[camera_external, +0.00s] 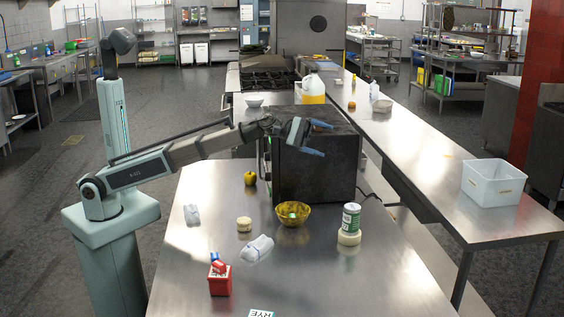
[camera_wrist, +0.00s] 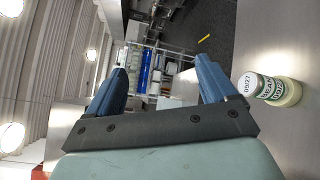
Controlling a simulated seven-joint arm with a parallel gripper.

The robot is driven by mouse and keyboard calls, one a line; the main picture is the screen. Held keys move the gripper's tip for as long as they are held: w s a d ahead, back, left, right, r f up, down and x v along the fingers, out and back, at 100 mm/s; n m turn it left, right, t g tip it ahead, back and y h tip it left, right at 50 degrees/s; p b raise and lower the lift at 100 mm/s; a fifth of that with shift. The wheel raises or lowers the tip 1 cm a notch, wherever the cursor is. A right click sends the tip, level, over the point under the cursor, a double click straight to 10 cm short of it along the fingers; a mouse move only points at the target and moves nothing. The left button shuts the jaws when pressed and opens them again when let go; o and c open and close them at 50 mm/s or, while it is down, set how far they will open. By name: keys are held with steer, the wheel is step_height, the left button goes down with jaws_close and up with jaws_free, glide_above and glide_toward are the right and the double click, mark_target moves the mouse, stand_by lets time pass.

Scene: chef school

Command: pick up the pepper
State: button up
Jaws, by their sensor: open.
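A small yellow, rounded item with a dark top, which looks like the pepper (camera_external: 250,179), stands on the steel table to the left of a dark box-shaped appliance. It does not show in the wrist view. My gripper (camera_external: 326,140) is raised in front of the appliance's upper part, well above the table and to the right of the pepper. Its two blue fingers are apart with nothing between them; they also show in the wrist view (camera_wrist: 162,68).
The dark appliance (camera_external: 312,170) stands behind a yellow bowl (camera_external: 293,214). A green-and-white can (camera_external: 351,217) is to the right; it shows in the wrist view (camera_wrist: 262,86). A red container (camera_external: 220,280) is in front. A white bin (camera_external: 493,182) sits on the right counter.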

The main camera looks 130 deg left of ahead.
steer(key=s+a+r+n+y, duration=0.3)
steer(key=s+a+y, duration=0.1)
steer(key=s+a, duration=0.95)
steer(key=s+a+r+n+g+y, duration=0.1)
steer(key=s+a+n+g+y, duration=0.15)
steer(key=s+a, duration=0.75)
steer(key=s+a+r+n+g+y, duration=0.1)
steer(key=s+a+g+y, duration=0.3)
steer(key=s, duration=1.1)
steer(key=s+a+r+n+g+y, duration=0.2)
steer(key=s+a, duration=0.7)
steer(key=s, duration=0.3)
steer(key=s+a+f+m+g, duration=0.1)
steer(key=s+f+g, duration=0.15)
steer(key=s, duration=0.25)
steer(key=s+f+m+g, duration=0.1)
steer(key=s+f+m, duration=0.15)
steer(key=s, duration=0.25)
steer(key=m+g+h, duration=0.4)
steer(key=m+h, duration=0.8)
steer(key=m, duration=0.6)
glide_toward(250, 174)
steer(key=f, duration=0.2)
steer(key=a+f, duration=0.1)
steer(key=f, duration=0.3)
steer(key=shift+a, duration=0.3)
steer(key=shift+w+f, duration=0.2)
steer(key=shift+f, duration=1.1)
steer(key=shift+w+f, duration=0.15)
steer(key=shift+f, duration=1.15)
